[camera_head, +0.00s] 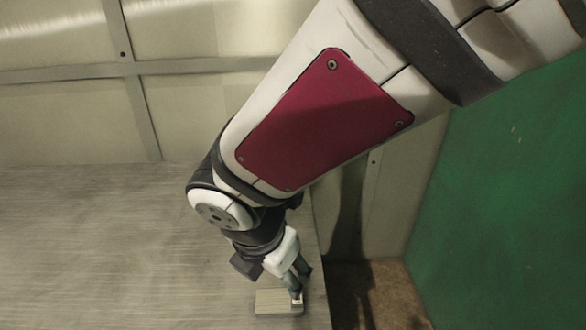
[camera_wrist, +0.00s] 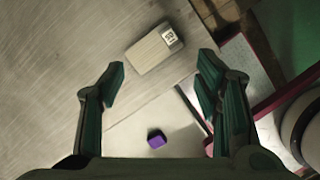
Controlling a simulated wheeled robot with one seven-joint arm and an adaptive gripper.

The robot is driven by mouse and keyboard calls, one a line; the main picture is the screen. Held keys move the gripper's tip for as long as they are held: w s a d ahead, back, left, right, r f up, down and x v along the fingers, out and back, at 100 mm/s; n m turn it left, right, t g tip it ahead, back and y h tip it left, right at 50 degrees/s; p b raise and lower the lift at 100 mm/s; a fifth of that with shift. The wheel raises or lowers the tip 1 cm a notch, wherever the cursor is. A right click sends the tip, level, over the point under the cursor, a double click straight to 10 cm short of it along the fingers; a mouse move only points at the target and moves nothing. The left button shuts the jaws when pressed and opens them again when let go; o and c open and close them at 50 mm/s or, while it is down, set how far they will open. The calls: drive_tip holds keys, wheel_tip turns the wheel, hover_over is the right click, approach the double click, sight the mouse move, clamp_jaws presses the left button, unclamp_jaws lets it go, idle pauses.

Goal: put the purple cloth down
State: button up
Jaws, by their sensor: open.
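The purple cloth (camera_wrist: 156,138) is a small compact bundle in the wrist view. It lies on a pale flat patch, low between my fingers and touching neither of them. My gripper (camera_wrist: 162,76) is open, with its two green-dark fingers wide apart and nothing held between them. In the head view my gripper (camera_head: 297,284) points down at the near right edge of the table. The cloth does not show in the head view.
A pale box (camera_wrist: 154,48) with a white label lies on the wooden table (camera_wrist: 60,75), beyond my fingertips. It also shows in the head view (camera_head: 272,303). Red-edged parts stand at the right of the wrist view. The table's left is clear (camera_head: 110,250); a green panel (camera_head: 510,190) stands right.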

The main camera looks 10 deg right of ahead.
drive_tip(key=s+d+r+m+y, duration=0.1)
drive_tip(key=s+d+r+m, duration=0.3)
drive_tip(key=d+m, duration=0.5)
drive_tip(key=s+d+r+m+t, duration=0.1)
drive_tip(key=s+d+r+m, duration=0.3)
drive_tip(key=m, duration=1.5)
drive_tip(key=d+r, duration=0.3)
drive_tip(key=d, duration=0.1)
drive_tip(key=shift+s+d+r+y, duration=0.25)
drive_tip(key=shift+d+r+y, duration=0.1)
drive_tip(key=shift+d+y, duration=0.05)
